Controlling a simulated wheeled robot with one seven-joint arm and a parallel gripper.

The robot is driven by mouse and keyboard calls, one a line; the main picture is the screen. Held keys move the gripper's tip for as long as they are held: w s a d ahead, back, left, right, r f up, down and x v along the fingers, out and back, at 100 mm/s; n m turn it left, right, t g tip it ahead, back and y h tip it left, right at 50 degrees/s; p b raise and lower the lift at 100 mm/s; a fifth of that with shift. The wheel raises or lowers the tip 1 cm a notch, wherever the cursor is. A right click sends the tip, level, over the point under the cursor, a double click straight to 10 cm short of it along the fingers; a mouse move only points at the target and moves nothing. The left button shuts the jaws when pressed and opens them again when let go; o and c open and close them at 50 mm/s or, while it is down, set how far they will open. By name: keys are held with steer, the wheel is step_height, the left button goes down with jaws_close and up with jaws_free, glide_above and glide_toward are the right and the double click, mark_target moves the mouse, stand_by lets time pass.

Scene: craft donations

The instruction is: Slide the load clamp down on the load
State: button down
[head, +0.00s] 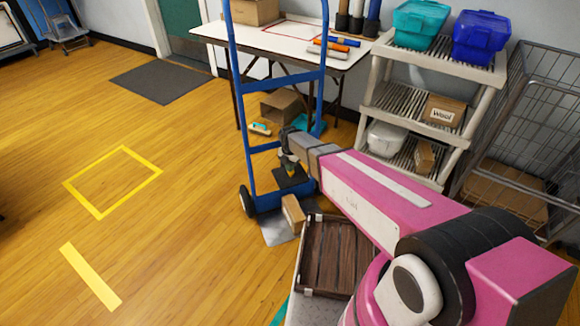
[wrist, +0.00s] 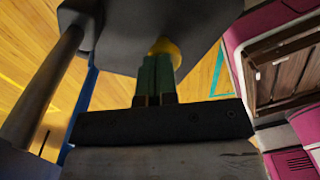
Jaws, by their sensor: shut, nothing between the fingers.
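The blue hand truck (head: 250,140) stands upright, with a cardboard box (head: 293,213) as its load near the foot. A dark piece (head: 291,181), which looks like the load clamp, sits between the frame's uprights above the box. My gripper (head: 288,166) is at the hand truck, just above the dark piece.
A slatted wooden crate (head: 306,250) is close to the hand truck, at front right. A white table (head: 290,42) stands behind, with an open carton (head: 283,105) below. A shelf rack (head: 375,95) and wire cage (head: 540,105) are at right. The floor at left is clear.

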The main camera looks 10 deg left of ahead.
step_height(320, 180, down, 20)
steer(key=shift+f, duration=0.1)
stand_by(0.5)
steer(key=shift+s+r, duration=0.1)
steer(key=shift+r, duration=0.55)
steer(key=r, duration=1.2)
steer(key=shift+w+a+r, duration=0.2)
steer(key=shift+w+r, duration=0.15)
steer(key=shift+r, duration=0.05)
steer(key=s+d+r+m, duration=0.3)
steer(key=d+r+m, duration=0.4)
steer(key=d+m, duration=0.3)
steer(key=s+d+r+m, duration=0.4)
steer(key=d+r+m, duration=0.4)
steer(key=d, duration=0.7)
steer(key=s+d+r+m, duration=0.3)
steer(key=d+r+m, duration=0.5)
steer(key=d+m, duration=0.5)
steer(key=shift+s+d+r, duration=0.15)
steer(key=shift+s+r, duration=0.1)
steer(key=shift+s, duration=0.15)
